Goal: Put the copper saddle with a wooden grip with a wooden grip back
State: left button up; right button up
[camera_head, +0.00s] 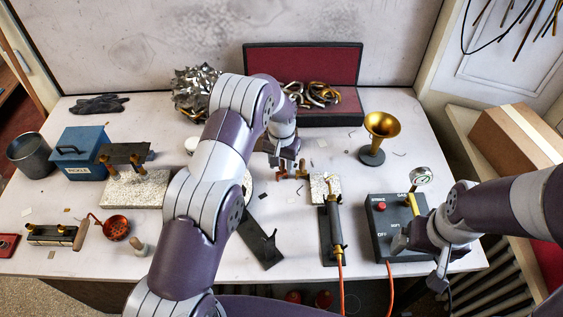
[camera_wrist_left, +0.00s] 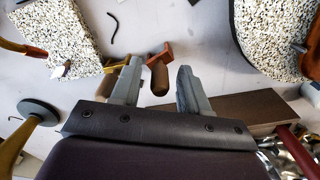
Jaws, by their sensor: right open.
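The copper saddle with a wooden grip (camera_wrist_left: 159,75) shows in the left wrist view, its reddish copper part above its brown grip. In the head view it (camera_head: 282,174) is small and sits just in front of my left gripper (camera_head: 286,161). In the left wrist view my left gripper (camera_wrist_left: 158,88) is open, with the grip seen between its fingers and gaps on both sides. I cannot tell the height between them. A second, yellower piece with a wooden grip (camera_wrist_left: 116,66) lies beside one finger. My right gripper (camera_head: 422,243) is open by the control box.
A speckled block (camera_head: 318,188) and a torch on a dark plate (camera_head: 328,246) stand to the right. The control box (camera_head: 385,240) and brass horn (camera_head: 381,126) are further right. An open red-lined case (camera_head: 340,112) lies behind. My left arm hides the middle table.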

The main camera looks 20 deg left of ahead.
pick_arm(q)
jog(key=shift+r, duration=0.6)
notch_tip(320, 180, up, 9)
jog(key=shift+f+b, duration=0.1)
jog(key=shift+b, duration=1.05)
jog(key=s+a+r+p, duration=0.1)
jog(key=s+r, duration=0.2)
jog(key=s, duration=1)
jog(key=s+a+r+n+t+p, duration=0.1)
jog(key=s+r, duration=0.2)
jog(key=s, duration=1)
jog(key=shift+s+a, duration=0.1)
